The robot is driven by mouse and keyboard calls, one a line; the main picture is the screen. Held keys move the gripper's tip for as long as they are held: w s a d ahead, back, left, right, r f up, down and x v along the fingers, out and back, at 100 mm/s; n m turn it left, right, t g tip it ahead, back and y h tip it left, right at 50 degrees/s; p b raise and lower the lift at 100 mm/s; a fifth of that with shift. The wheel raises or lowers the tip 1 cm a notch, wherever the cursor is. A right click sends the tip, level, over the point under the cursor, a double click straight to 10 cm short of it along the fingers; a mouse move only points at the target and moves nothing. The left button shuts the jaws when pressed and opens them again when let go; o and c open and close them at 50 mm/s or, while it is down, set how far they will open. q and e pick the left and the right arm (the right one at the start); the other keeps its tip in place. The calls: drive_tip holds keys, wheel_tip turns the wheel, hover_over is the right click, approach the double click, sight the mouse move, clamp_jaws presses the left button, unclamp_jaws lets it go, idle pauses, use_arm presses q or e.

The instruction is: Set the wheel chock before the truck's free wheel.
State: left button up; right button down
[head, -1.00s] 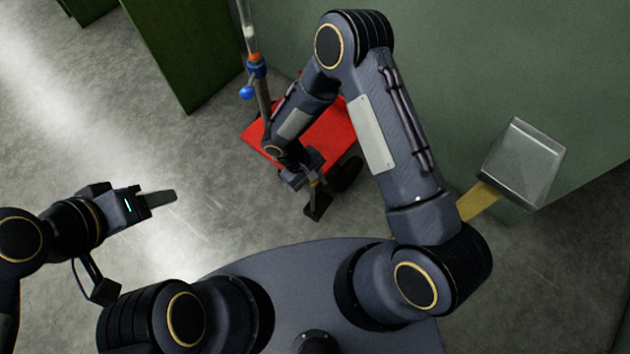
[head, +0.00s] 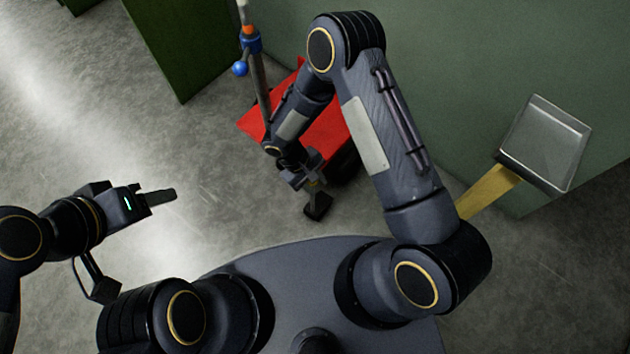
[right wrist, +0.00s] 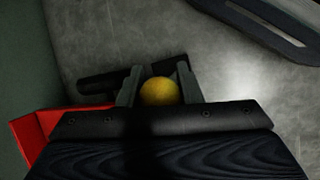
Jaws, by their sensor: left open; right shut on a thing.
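The red truck (head: 330,133) stands on the floor by the green wall, partly hidden behind my right arm. One dark wheel (head: 345,166) shows dimly under its near right corner; its other wheels are hidden. My right gripper (head: 315,187) is shut on the wheel chock (head: 318,207), a black block near the truck's near side. In the right wrist view, the chock's yellow knob (right wrist: 160,92) sits between the fingers. Whether the chock touches the floor or the wheel I cannot tell. My left gripper (head: 163,196) is open and empty, away to the left.
A blue-jointed pole (head: 253,50) rises at the truck's far left. A grey tray (head: 545,145) on a yellow post (head: 488,190) stands to the right near the green wall (head: 480,60). A green cabinet (head: 180,45) is at the back left. The floor at left is clear.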

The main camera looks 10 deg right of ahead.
drive_tip(key=w+d+b, duration=0.1)
drive_tip(key=w+d, duration=0.4)
drive_tip(key=d, duration=0.1)
drive_tip(key=shift+d+f, duration=0.15)
drive_tip(key=shift+f, duration=0.25)
idle(0.3)
drive_tip(key=c, duration=0.9)
unclamp_jaws()
drive_tip(key=shift+c, duration=0.2)
drive_tip(key=p+v, duration=0.2)
drive_tip(key=v, duration=0.5)
drive_tip(key=shift+r, duration=0.3)
drive_tip(key=shift+w, duration=0.1)
